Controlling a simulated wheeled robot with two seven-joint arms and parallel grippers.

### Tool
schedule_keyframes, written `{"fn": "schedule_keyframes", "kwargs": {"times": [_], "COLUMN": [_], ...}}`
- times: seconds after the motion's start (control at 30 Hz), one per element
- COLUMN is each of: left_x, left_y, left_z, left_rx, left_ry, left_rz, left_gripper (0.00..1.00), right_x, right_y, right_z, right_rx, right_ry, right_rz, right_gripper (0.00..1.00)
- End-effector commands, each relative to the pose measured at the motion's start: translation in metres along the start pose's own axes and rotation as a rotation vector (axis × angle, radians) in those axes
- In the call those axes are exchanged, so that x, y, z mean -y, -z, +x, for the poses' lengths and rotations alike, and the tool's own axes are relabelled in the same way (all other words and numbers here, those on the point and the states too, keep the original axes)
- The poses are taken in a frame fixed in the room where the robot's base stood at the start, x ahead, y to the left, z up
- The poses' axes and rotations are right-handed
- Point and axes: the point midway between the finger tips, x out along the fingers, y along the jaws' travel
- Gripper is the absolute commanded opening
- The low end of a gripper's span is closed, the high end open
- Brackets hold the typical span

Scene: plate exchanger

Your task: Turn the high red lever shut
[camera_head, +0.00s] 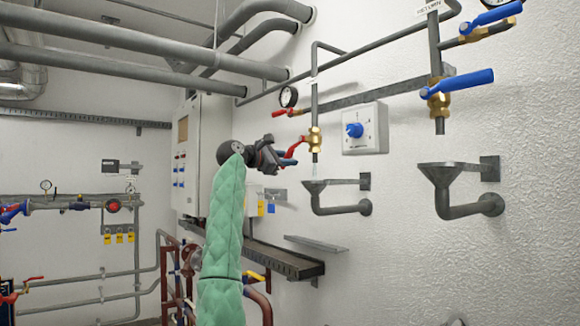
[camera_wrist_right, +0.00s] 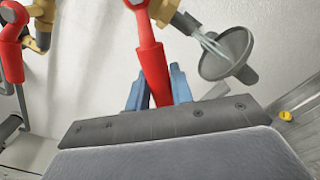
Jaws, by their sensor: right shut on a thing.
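My right gripper (camera_head: 277,157) is at the end of the green-sleeved arm, at a red lever (camera_head: 293,149) on a brass valve (camera_head: 314,140). In the right wrist view the red lever (camera_wrist_right: 152,62) runs between the blue fingers (camera_wrist_right: 158,88), which are shut on it. The lever slopes down from the valve toward the gripper. Thin streams of water (camera_wrist_right: 212,45) fall from the brass outlet into a grey funnel (camera_wrist_right: 228,55). The funnel also shows in the head view (camera_head: 314,187). My left gripper is not in view.
Another red lever (camera_head: 284,112) sits above, beside a round gauge (camera_head: 288,96). To the right are a blue dial box (camera_head: 365,129), a blue lever (camera_head: 460,82) and a second funnel (camera_head: 445,173). A narrow shelf (camera_head: 315,243) juts from the wall below.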

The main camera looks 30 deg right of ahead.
Motion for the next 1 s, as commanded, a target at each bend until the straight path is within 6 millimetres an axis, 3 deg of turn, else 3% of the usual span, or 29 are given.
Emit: {"fn": "schedule_keyframes", "kwargs": {"times": [0.33,0.7,1.0], "left_x": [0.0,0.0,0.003], "left_y": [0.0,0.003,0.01], "left_z": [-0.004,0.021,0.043], "left_rx": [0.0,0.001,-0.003], "left_ry": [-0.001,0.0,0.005], "left_rz": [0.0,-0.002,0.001], "left_gripper": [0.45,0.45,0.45], "right_x": [-0.028,-0.049,-0.056], "right_y": [-0.006,-0.018,-0.024], "right_z": [-0.001,0.0,0.0], "right_rx": [-0.002,0.0,0.0], "right_ry": [-0.001,-0.002,-0.001], "right_rz": [0.329,0.631,0.771], "right_gripper": [0.0,0.0,0.0]}}
